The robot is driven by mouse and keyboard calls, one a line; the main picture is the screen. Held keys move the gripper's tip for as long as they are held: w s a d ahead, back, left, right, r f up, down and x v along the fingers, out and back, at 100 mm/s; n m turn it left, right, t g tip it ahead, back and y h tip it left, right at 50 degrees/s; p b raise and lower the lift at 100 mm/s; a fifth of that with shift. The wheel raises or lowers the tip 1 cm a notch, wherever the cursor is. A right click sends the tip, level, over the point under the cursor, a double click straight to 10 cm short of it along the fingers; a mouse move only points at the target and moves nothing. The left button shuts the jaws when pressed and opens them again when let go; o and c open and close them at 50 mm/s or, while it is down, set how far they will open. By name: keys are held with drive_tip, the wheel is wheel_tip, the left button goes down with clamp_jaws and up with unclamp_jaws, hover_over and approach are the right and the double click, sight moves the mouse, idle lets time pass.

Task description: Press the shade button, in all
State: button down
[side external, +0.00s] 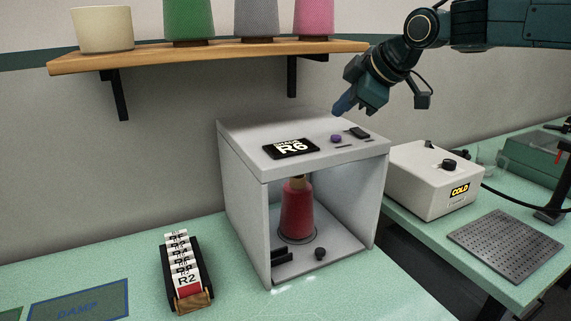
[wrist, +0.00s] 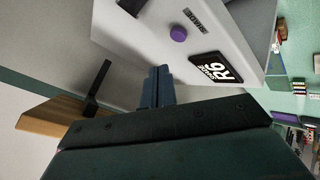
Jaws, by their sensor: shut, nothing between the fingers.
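The shade button is a small purple round button (side external: 336,139) on top of a white box (side external: 240,133). In the wrist view the purple button (wrist: 178,33) stands out from the box top, between the display and a small dark label. The black display (side external: 291,148) reads R6; it also shows in the wrist view (wrist: 214,71). My gripper (side external: 344,104) is shut and empty, its blue fingers pointing down above the box top, just above the button in the side view. In the wrist view its fingertips (wrist: 157,72) are apart from the button.
A red yarn cone (side external: 298,209) stands inside the open-fronted box. A shelf (side external: 210,54) with several cones is behind. A card rack (side external: 187,275) stands at left. A white COLD unit (side external: 435,182) and a perforated plate (side external: 505,243) are at right.

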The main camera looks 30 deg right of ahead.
drive_tip(key=shift+r, duration=1.25)
drive_tip(key=s+d+f+m+g, duration=0.1)
drive_tip(key=s+d+m, duration=0.15)
drive_tip(key=s, duration=0.35)
drive_tip(key=s+d+f+m+h, duration=0.1)
drive_tip(key=s+d+m, duration=0.1)
drive_tip(key=s+d, duration=0.35)
drive_tip(key=s+d+f+m+g, duration=0.1)
drive_tip(key=s+f+m, duration=0.1)
drive_tip(key=s, duration=0.6)
drive_tip(key=s+d+f+m, duration=0.1)
drive_tip(key=s+f, duration=0.3)
drive_tip(key=s, duration=0.4)
drive_tip(key=s+d+f+m+g+h, duration=0.1)
drive_tip(key=s+f+m, duration=0.3)
drive_tip(key=s, duration=0.4)
drive_tip(key=shift+d+f, duration=0.8)
